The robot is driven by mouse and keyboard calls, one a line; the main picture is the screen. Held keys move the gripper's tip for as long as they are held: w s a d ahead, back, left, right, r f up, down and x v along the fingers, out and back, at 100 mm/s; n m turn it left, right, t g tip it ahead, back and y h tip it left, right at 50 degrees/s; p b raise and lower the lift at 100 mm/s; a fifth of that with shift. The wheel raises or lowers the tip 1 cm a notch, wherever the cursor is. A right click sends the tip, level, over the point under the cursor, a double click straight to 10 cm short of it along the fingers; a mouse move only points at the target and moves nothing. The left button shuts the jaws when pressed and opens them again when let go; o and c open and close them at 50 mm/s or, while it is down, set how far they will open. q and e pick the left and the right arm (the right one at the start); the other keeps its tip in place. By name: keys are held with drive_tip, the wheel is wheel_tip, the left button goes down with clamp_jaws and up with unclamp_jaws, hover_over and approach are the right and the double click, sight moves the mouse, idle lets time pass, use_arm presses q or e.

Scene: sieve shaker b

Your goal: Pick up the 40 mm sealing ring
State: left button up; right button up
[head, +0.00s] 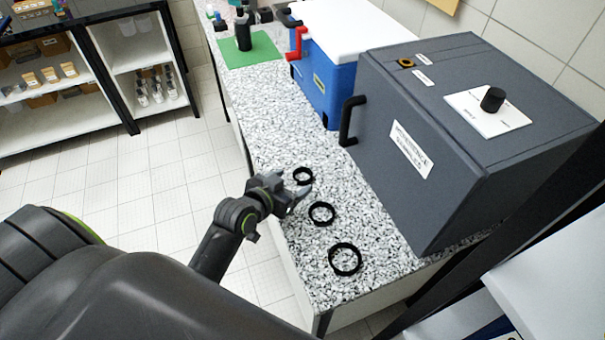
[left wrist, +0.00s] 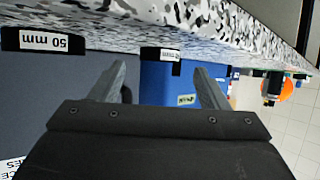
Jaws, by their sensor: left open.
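Three black rings lie in a row on the speckled worktop (head: 285,140). The smallest, far ring (head: 303,176) also shows in the left wrist view (left wrist: 150,53), between the fingers; its white label is too small to read surely, so I cannot confirm that it is the 40 mm sealing ring. A ring labelled 50 mm (left wrist: 18,40) is at the left of the wrist view and appears to be the middle ring (head: 321,214) in the head view. The largest ring (head: 345,260) lies nearest. My left gripper (head: 299,190) is open and empty, low beside the far and middle rings. My right gripper is out of view.
A dark grey machine (head: 440,140) with a handle (head: 350,121) stands right of the rings. A blue box (head: 325,85) with a white lid and a green mat (head: 250,50) are farther back. Shelves (head: 60,125) stand at the left beyond open floor.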

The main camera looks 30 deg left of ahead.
sight(307, 172)
use_arm(q)
drive_tip(key=shift+p+x, duration=0.35)
drive_tip(key=shift+x, duration=1.5)
drive_tip(key=shift+r, duration=0.15)
drive_tip(key=c, duration=1.1)
